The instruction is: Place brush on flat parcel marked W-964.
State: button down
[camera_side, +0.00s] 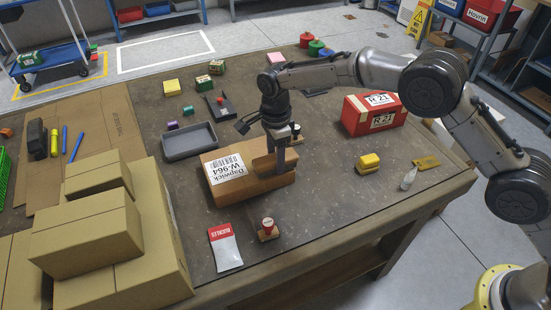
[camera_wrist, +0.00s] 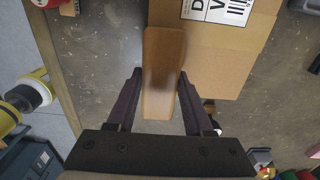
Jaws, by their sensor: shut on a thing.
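The flat parcel marked W-964 (camera_side: 245,186) is a brown cardboard box with a white label, lying on the table's middle. In the wrist view the parcel (camera_wrist: 215,60) shows at the top right, its label partly cut off. My gripper (camera_side: 281,166) points down at the parcel's right part. It is shut on the brush (camera_wrist: 160,75), a long tan wooden piece between the fingers. In the wrist view the brush overlaps the parcel's left edge. In the side view the brush (camera_side: 263,166) shows beside the fingers, just over the parcel; I cannot tell whether they touch.
A grey tray (camera_side: 189,142) lies behind the parcel. A red box marked R 21 (camera_side: 371,114) stands to the right, with a yellow item (camera_side: 368,163) in front. A white-and-red packet (camera_side: 225,250) and a stamp (camera_side: 267,230) lie in front. Stacked cartons (camera_side: 100,230) fill the left.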

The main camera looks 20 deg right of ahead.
jog(key=shift+f, duration=0.3)
jog(key=shift+f, duration=0.15)
jog(key=shift+c, duration=1.5)
grip_release()
notch_tip(320, 180, up, 12)
jog(key=shift+r, duration=0.2)
